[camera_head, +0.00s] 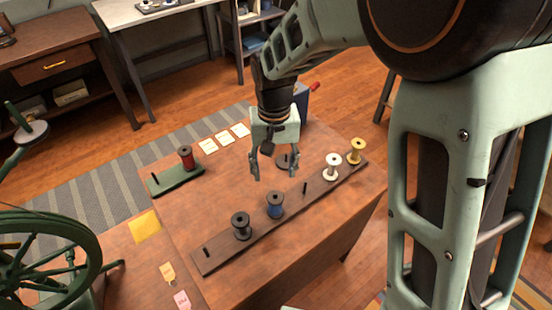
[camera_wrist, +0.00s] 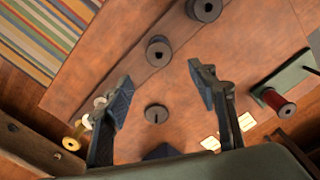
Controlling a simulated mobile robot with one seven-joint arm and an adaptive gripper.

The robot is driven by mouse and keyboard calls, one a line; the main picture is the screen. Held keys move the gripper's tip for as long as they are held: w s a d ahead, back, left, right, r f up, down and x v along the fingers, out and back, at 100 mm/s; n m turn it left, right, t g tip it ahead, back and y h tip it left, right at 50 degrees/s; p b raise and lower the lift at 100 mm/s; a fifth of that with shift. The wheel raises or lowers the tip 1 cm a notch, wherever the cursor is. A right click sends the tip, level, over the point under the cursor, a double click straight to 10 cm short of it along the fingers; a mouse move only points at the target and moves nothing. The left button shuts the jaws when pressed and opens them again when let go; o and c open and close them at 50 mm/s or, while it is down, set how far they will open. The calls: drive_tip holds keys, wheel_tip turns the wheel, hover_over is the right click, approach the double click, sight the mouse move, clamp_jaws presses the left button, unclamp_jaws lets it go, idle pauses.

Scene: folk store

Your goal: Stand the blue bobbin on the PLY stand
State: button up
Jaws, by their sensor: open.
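The blue bobbin (camera_head: 275,205) stands upright on a peg of the long dark rack (camera_head: 222,257). It shows as a dark spool (camera_wrist: 160,52) in the wrist view. My gripper (camera_head: 273,174) is open and empty above the table, behind the bobbin in the head view; its fingers (camera_wrist: 164,82) are spread in the wrist view. A round dark base with a peg (camera_head: 286,160) stands beyond the rack, and shows between the fingers in the wrist view (camera_wrist: 157,114). A green stand (camera_head: 176,181) holds a red bobbin (camera_head: 186,158). I cannot read which stand is PLY.
The rack also holds a black bobbin (camera_head: 241,226), a white bobbin (camera_head: 332,167) and a yellow bobbin (camera_head: 356,151), with bare pegs between and at its left end. White cards (camera_head: 224,138) lie at the table's back edge. A spinning wheel (camera_head: 45,255) is at left.

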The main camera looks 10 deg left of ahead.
sight(275, 194)
drive_tip(key=shift+d+f+b, duration=0.1)
drive_tip(key=shift+f+b, duration=3.8)
drive_tip(key=shift+f, duration=1.55)
drive_tip(key=c, duration=0.7)
drive_tip(key=shift+r, duration=0.1)
